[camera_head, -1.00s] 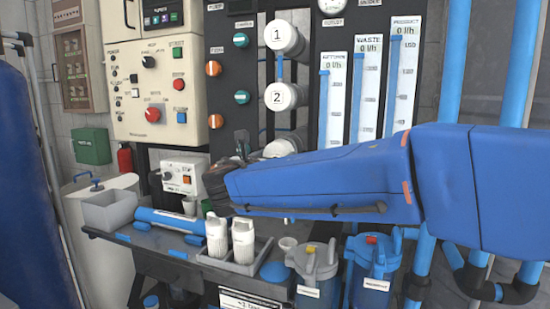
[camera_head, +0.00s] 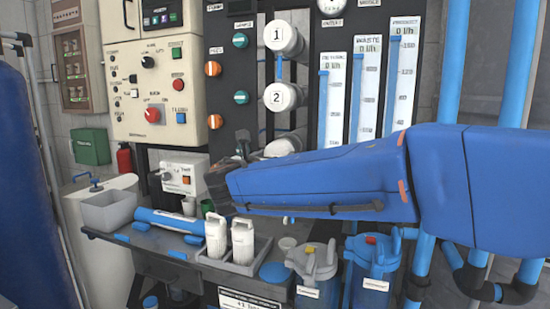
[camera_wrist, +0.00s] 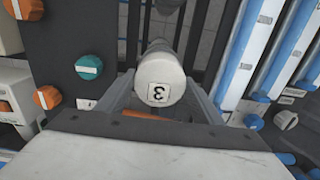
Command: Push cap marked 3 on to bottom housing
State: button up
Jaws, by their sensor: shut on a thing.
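The white cap marked 3 (camera_wrist: 160,84) is in the middle of the wrist view, between the two fingers of my gripper (camera_wrist: 160,98). The fingers lie along its left and right sides and are shut on it. The cap is at the near end of a white horizontal housing. I cannot tell from this view how fully the cap is seated. In the head view my gripper (camera_head: 243,148) reaches the lowest housing (camera_head: 284,146), which my blue arm partly hides. The 3 does not show there.
Housings marked 1 (camera_head: 284,37) and 2 (camera_head: 282,97) stand above on the rack. Orange and teal knobs (camera_head: 241,97) line the panel to the left, flow meters (camera_head: 365,88) to the right. A tray (camera_head: 240,262) with white filters and blue canisters (camera_head: 372,268) sits below.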

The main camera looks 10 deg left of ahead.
jog(key=shift+w, duration=0.2)
jog(key=o, duration=1.2)
jog(key=shift+c, duration=0.2)
